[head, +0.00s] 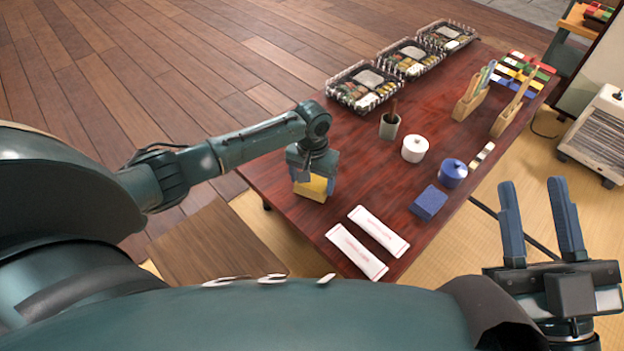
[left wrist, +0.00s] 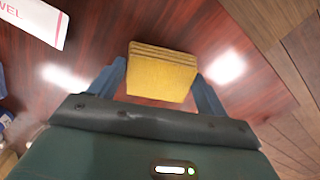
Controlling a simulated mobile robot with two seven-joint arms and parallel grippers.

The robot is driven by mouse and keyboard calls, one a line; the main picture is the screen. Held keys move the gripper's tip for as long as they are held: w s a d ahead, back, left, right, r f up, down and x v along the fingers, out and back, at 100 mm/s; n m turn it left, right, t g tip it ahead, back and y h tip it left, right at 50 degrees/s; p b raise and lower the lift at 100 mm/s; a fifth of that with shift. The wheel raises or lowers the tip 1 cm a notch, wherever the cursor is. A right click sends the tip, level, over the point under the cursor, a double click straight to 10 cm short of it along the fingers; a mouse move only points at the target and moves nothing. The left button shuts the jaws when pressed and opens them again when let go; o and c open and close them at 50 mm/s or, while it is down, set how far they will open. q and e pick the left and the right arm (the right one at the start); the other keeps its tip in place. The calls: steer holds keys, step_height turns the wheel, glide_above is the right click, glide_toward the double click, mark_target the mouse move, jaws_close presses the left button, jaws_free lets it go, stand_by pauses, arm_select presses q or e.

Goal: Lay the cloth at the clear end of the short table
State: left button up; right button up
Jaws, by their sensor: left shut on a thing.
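A yellow folded cloth (head: 311,188) is between the fingers of my left gripper (head: 313,180), at the left edge of the dark red table (head: 300,222) near its front end. The left wrist view shows the cloth (left wrist: 162,72) with its folded layers, between the two blue fingers of the left gripper (left wrist: 160,88). That gripper is shut on it. I cannot tell whether the cloth touches the tabletop. My right gripper (head: 532,183) is open and empty, off the table's right side.
Two white wrapped towels (head: 378,231) and a blue block (head: 430,203) lie right of the cloth. A white pot (head: 415,148), a blue pot (head: 453,173) and a grey cup (head: 389,126) stand farther back. Several lunch boxes (head: 364,87) line the far left edge. A heater (head: 598,135) stands at right.

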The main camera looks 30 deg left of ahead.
arm_select(q)
steer(key=shift+f, duration=0.15)
steer(key=o, duration=0.9)
